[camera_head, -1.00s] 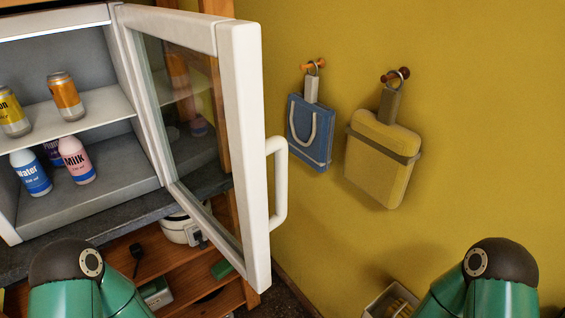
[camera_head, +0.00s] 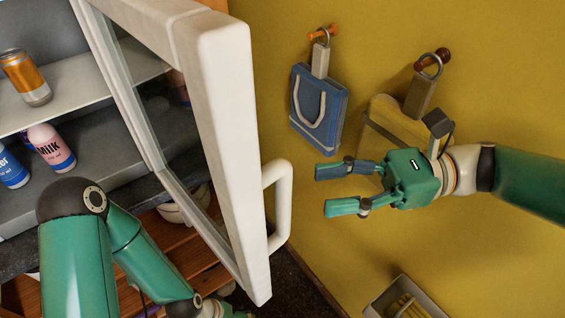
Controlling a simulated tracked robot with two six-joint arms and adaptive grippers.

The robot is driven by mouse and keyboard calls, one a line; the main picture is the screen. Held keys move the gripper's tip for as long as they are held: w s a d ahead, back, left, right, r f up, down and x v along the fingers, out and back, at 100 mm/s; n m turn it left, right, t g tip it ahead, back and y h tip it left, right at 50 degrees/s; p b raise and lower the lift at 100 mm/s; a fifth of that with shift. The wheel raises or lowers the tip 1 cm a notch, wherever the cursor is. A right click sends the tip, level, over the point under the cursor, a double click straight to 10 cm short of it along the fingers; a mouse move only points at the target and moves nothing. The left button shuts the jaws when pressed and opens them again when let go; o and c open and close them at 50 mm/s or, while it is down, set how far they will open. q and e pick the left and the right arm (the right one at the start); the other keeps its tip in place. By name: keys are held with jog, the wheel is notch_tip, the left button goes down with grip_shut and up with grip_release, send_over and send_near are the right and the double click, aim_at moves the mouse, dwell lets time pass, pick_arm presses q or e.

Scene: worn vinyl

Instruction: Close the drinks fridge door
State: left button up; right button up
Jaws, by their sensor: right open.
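The drinks fridge door (camera_head: 222,125) stands wide open, with a thick white frame and a glass pane. Its white handle (camera_head: 283,205) is on the outer face, to the right. The fridge interior (camera_head: 92,135) shows at the left, with cans and bottles on its shelves. My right gripper (camera_head: 335,190) is open and empty, its fingers pointing left towards the handle, with a gap between them in the picture. My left arm comes in at the lower left in front of the fridge. Only a bit of my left gripper (camera_head: 235,312) shows at the bottom edge, so its jaws are hidden.
A bin (camera_head: 408,300) stands on the floor at the lower right. A wooden shelf unit (camera_head: 180,240) is below the fridge.

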aim_at(283, 189)
jog(key=a, duration=0.2)
jog(key=s+a+r, duration=0.1)
jog(key=a, duration=0.1)
jog(key=a+p, duration=0.1)
jog(key=a, duration=0.2)
jog(key=shift+s+a+r, duration=0.1)
jog(key=shift+s+r, duration=0.05)
grip_shut()
dwell(0.3)
